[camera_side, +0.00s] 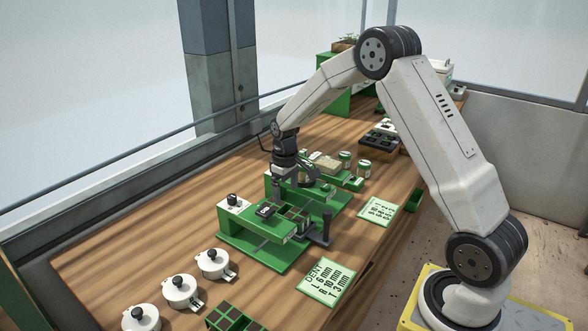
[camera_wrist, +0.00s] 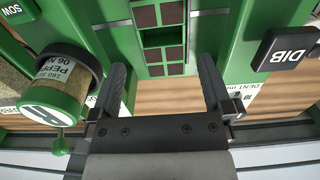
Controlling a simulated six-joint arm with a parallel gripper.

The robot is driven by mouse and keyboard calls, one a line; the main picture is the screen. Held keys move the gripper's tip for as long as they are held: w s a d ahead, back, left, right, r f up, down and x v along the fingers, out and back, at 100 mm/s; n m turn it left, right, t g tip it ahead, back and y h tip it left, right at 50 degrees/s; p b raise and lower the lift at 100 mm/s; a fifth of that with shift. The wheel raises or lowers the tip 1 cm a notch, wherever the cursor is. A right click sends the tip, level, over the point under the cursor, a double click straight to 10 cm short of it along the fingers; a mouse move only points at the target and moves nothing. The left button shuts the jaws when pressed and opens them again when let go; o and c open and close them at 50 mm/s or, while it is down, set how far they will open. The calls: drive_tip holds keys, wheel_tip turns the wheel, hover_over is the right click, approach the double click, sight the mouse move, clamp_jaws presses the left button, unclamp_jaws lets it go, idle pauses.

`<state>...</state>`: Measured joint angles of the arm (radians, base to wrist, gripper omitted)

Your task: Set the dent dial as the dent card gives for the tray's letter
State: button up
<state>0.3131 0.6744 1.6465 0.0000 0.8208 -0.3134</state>
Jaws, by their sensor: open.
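The dent card (camera_side: 328,282) lies on the bench and reads L 6 mm, R 10 mm, T 3 mm. A white plate lettered DENT mm (camera_wrist: 247,98) shows partly at the right of the wrist view; its dial setting cannot be read. A dark knob on a white-topped block (camera_side: 233,201) stands at the seeder's left end; its marks are too small to read. A green tray with brown cells (camera_wrist: 163,38) shows ahead of my gripper; I cannot make out its letter. My gripper (camera_side: 290,192) is open and empty above the green seeder; its two fingers (camera_wrist: 164,80) are apart in the wrist view.
A green-labelled jar (camera_wrist: 60,85) is close to the left finger. A black DIB part (camera_wrist: 287,48) is at right. Three white pots (camera_side: 180,290) and another green tray (camera_side: 222,318) are at front left. A second card (camera_side: 380,210) lies right.

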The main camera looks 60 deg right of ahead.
drive_tip(key=c, duration=0.4)
drive_tip(key=shift+o, duration=0.2)
wheel_tip(320, 180, up, 7)
drive_tip(key=n, duration=0.6)
hover_over(231, 195)
drive_tip(key=shift+s+d, duration=0.25)
drive_tip(key=shift+w+a+r+n, duration=0.2)
drive_tip(key=shift+a+n, duration=0.15)
drive_tip(key=shift+n, duration=0.05)
drive_tip(key=shift+f, duration=3.9)
drive_tip(key=shift+c, duration=0.2)
clamp_jaws()
